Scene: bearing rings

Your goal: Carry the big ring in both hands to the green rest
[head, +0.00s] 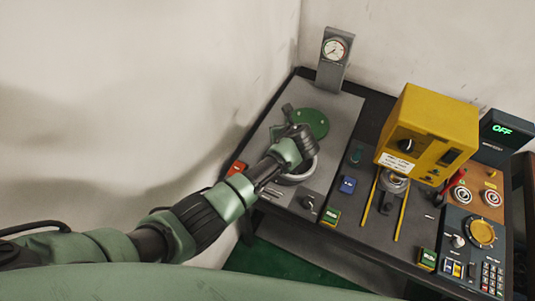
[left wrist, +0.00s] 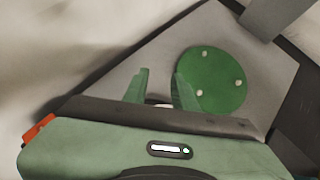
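The green rest (head: 311,123) is a round green disc on a grey plate, with 3 pale pegs on its face in the left wrist view (left wrist: 213,78). A pale grey ring (head: 301,178), seemingly the big ring, sits on the same plate nearer me, largely hidden by my left arm. My left gripper (head: 291,122) is over the plate beside the rest. In the left wrist view its two green fingers (left wrist: 160,88) stand apart, with a pale sliver, perhaps the ring's rim, low between them. I cannot tell whether they touch it. My right gripper is not in view.
A gauge on a grey post (head: 334,53) stands behind the rest. A yellow machine (head: 428,130) stands to the right, with a small metal part (head: 393,182) below it. A control panel (head: 474,245) is at the far right. A wall closes off the left.

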